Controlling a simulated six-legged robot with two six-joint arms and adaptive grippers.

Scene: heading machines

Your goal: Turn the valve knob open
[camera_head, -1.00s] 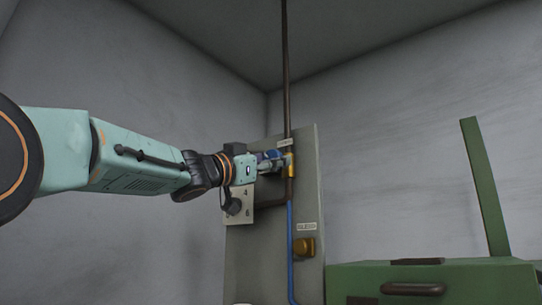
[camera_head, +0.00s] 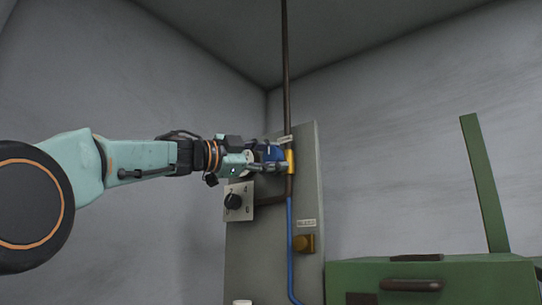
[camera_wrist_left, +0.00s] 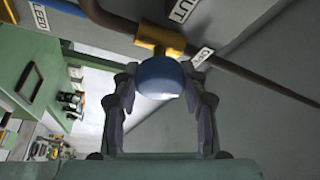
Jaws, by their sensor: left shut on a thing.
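The valve knob is a blue rounded knob (camera_wrist_left: 160,76) on a yellow valve body (camera_wrist_left: 160,38) in the left wrist view. In the head view the blue knob (camera_head: 268,153) is partly covered by my gripper, and the yellow valve body (camera_head: 290,162) sits on a vertical pipe in front of a grey panel. My left gripper (camera_head: 276,160) reaches it from the left. In the left wrist view its two fingers (camera_wrist_left: 160,84) stand on either side of the knob, shut on it. My right gripper is not in view.
A blue pipe (camera_head: 290,235) runs down the panel. A green machine (camera_head: 430,278) stands at the lower right.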

